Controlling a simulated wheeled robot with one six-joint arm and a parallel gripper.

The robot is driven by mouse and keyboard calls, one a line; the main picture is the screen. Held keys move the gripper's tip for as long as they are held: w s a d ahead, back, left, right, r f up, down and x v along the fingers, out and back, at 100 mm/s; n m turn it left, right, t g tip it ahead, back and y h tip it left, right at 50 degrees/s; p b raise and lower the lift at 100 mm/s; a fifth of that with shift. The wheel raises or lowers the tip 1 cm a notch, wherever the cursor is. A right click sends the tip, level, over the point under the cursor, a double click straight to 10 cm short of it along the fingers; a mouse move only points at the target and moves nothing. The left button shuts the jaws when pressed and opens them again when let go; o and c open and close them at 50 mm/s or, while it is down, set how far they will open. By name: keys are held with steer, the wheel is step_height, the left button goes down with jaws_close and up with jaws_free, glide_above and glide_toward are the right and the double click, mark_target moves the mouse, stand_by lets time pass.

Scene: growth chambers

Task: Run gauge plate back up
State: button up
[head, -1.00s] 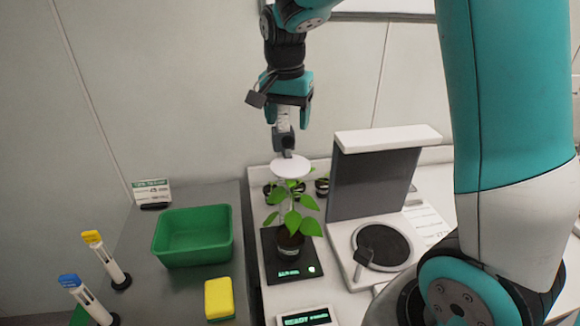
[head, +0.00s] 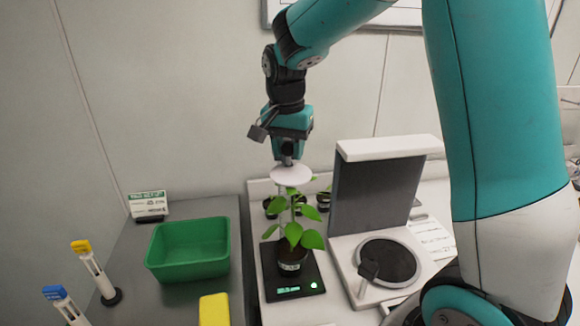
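The gauge plate (head: 291,175) is a white round disc, held level just above the top leaves of a potted plant (head: 293,235). The pot stands on a black scale (head: 300,284) with a lit green display. A thin pale upright runs down behind the leaves. A dark grey block (head: 288,152) sits right above the disc. My gripper (head: 289,153) points down with its fingers around this block, low over the disc. The finger gap is too small to judge whether they touch it.
A grey panelled stand with a white top (head: 376,180) and a round dark pad is close on the right. A green bin (head: 190,248), a yellow sponge (head: 214,310) and two capped posts are on the left. Small pots stand behind the plant.

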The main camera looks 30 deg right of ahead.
mark_target(287, 145)
stand_by(0.3)
steer(key=shift+r+p, duration=3)
steer(key=shift+r, duration=0.6)
steer(key=o, duration=1)
steer(key=shift+f, duration=0.1)
steer(key=shift+c, duration=0.2)
step_height(287, 145, up, 8)
steer(key=p, duration=0.6)
steer(key=shift+s+a, duration=0.25)
steer(key=shift+a, duration=0.05)
